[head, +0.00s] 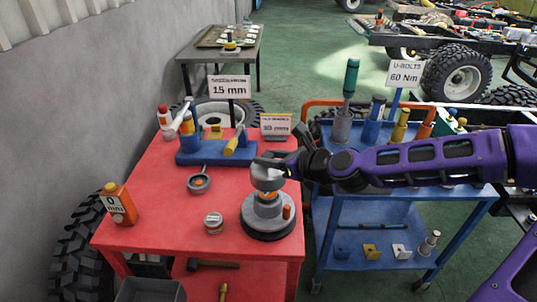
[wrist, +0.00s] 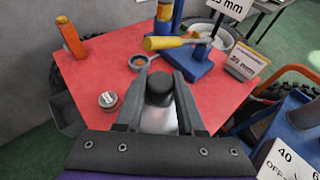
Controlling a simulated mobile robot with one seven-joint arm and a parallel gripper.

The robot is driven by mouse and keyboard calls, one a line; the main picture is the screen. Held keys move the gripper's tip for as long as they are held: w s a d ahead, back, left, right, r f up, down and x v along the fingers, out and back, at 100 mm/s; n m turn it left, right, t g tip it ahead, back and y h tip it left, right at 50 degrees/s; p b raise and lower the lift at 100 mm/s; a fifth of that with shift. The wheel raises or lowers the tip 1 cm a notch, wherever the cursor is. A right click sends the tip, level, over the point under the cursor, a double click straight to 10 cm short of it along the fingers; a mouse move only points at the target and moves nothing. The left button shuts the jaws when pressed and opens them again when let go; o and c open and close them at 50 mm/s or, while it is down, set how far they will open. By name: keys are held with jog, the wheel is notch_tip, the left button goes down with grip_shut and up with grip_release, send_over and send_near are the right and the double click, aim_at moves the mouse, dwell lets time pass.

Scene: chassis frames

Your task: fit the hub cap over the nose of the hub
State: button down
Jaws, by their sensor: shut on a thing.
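The hub (head: 268,222) stands on the red table at its front right, a grey stepped body on a dark round base with orange showing at its nose. My gripper (head: 273,164) is over the hub and shut on the grey hub cap (head: 266,181). The cap is right above the nose; whether it touches it I cannot tell. In the wrist view my gripper (wrist: 158,80) has its fingers on both sides of a dark rounded top with a silvery part (wrist: 160,120) below it. The hub is hidden there.
A blue tool rack (head: 205,155) with a yellow-handled tool stands behind. A ring-shaped part (head: 199,183), a small round tin (head: 213,223) and an orange bottle (head: 120,204) are left of the hub. A blue cart (head: 375,205) stands to the right.

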aim_at(274, 172)
jog(key=shift+f+b, duration=1.05)
jog(key=shift+f, duration=1.15)
jog(key=shift+p, duration=1)
jog(key=shift+f+b, duration=1.2)
jog(key=shift+f, duration=0.85)
jog(key=shift+c, duration=2.2)
grip_release()
jog(key=shift+d+r, duration=0.1)
